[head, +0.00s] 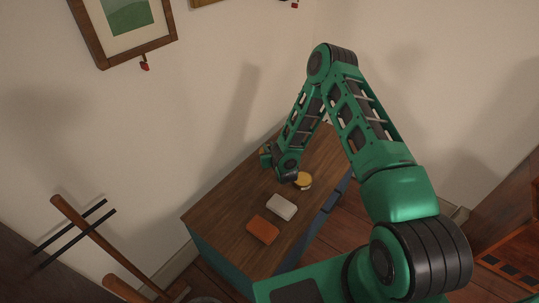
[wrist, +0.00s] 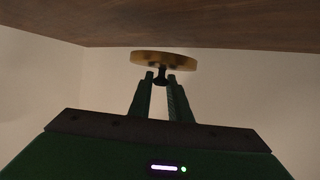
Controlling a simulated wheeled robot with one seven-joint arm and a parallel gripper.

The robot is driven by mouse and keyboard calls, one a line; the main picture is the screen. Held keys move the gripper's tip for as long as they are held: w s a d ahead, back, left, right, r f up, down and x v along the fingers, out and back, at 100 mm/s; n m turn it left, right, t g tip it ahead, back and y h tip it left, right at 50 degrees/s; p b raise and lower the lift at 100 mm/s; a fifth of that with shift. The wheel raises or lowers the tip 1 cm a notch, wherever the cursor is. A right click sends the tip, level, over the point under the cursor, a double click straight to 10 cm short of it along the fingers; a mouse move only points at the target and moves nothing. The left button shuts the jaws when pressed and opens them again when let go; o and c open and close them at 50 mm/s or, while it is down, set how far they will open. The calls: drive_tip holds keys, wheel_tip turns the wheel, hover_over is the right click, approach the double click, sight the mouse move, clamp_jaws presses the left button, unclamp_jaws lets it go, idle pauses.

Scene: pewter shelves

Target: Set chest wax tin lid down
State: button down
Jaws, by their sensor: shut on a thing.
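The wax tin lid (wrist: 164,59) is a flat gold disc with a dark knob. In the wrist view my gripper (wrist: 160,78) is shut on the knob, with the disc beyond the fingertips. The lid lies close to a brown wooden surface; I cannot tell whether they touch. In the head view my gripper (head: 267,158) is over the far left part of the chest's wooden top (head: 225,208), and the lid is mostly hidden there. A round yellow tin (head: 303,181) stands on the chest near its right edge, to the right of my gripper.
A white block (head: 282,207) and an orange block (head: 262,230) lie on the chest nearer the front. The wood left of them is clear. Walls stand close behind the chest. A wooden rack with dark rods (head: 75,228) is at the lower left.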

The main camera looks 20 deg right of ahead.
drive_tip(key=shift+f, duration=2)
drive_tip(key=c, duration=1.6)
unclamp_jaws()
drive_tip(key=shift+s, duration=0.1)
drive_tip(key=shift+c, duration=0.2)
